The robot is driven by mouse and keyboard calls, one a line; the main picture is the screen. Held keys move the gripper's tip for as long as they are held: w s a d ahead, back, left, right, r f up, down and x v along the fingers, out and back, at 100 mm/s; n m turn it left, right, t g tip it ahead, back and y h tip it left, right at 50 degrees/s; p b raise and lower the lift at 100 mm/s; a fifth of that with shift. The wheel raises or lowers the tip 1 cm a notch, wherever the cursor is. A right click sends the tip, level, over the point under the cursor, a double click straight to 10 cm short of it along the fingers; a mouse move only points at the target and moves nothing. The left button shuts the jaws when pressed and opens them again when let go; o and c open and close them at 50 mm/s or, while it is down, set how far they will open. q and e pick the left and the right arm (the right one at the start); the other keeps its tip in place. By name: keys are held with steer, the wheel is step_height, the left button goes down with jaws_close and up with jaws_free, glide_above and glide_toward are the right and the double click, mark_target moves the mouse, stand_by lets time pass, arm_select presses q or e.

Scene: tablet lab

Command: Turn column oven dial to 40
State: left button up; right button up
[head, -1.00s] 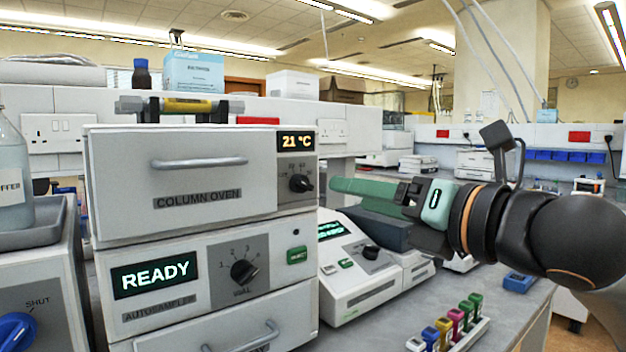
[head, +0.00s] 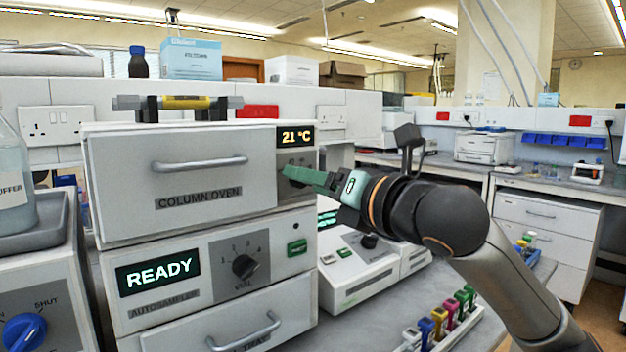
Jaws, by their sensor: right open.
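The column oven (head: 120,185) is the upper white unit of the stack at left. Its display (head: 297,137) reads 21 °C. The oven dial is on the grey panel (head: 301,158) below the display, largely hidden by my right gripper's green fingers. My right gripper (head: 296,174) is open, with its fingertips at the dial, coming from the right. I cannot tell whether the fingers touch the dial, and its pointer is hidden. My left gripper is not in view.
Below the oven is the autosampler (head: 205,315), showing READY, with its own black dial (head: 244,266). A white instrument (head: 350,285) stands right of the stack under my arm. A rack of coloured vials (head: 440,328) stands on the bench at front. A column (head: 187,102) lies across the oven's top.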

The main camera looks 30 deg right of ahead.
jaws_close()
stand_by(0.6)
